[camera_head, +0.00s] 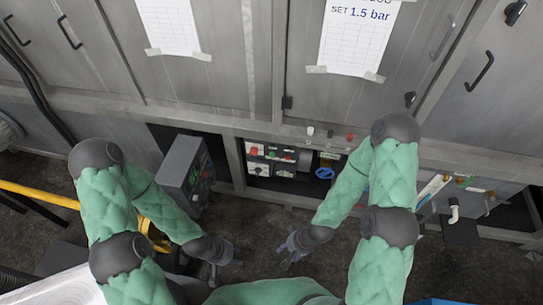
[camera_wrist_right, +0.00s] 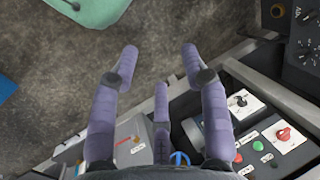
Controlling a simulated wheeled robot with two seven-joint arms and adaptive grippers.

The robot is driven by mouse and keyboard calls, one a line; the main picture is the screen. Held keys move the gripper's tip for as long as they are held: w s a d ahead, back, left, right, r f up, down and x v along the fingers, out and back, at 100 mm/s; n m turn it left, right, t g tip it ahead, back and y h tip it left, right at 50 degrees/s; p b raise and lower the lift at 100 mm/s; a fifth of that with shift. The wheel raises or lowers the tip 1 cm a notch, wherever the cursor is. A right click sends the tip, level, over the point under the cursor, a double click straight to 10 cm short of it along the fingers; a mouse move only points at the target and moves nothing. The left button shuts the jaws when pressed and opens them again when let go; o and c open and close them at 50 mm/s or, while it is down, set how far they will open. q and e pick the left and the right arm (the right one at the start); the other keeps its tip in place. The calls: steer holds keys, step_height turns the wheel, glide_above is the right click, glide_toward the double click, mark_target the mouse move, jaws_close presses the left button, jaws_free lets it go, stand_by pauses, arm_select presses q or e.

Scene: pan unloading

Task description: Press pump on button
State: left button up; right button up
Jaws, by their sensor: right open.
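A recessed control panel (camera_head: 273,158) sits low under the metal cabinets in the head view, with red and green buttons on white and grey plates. In the right wrist view a green button (camera_wrist_right: 258,146) and a red knob (camera_wrist_right: 283,134) show right of my fingers. Which button is the pump on button cannot be read. My right gripper (camera_head: 287,252) is open and empty, in front of the panel and apart from it; its spread fingers show in the wrist view (camera_wrist_right: 160,58). My left gripper (camera_head: 224,263) hangs low at the left, apart from the panel; its jaw state is unclear.
A grey control box (camera_head: 184,174) stands left of the panel. A blue valve handle (camera_head: 325,173) is at the panel's right. A yellow rail (camera_head: 38,194) runs at the left. Paper sheets (camera_head: 352,37) are taped on the cabinet doors. The floor before the panel is clear.

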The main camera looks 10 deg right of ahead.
jaws_close()
stand_by(1.4)
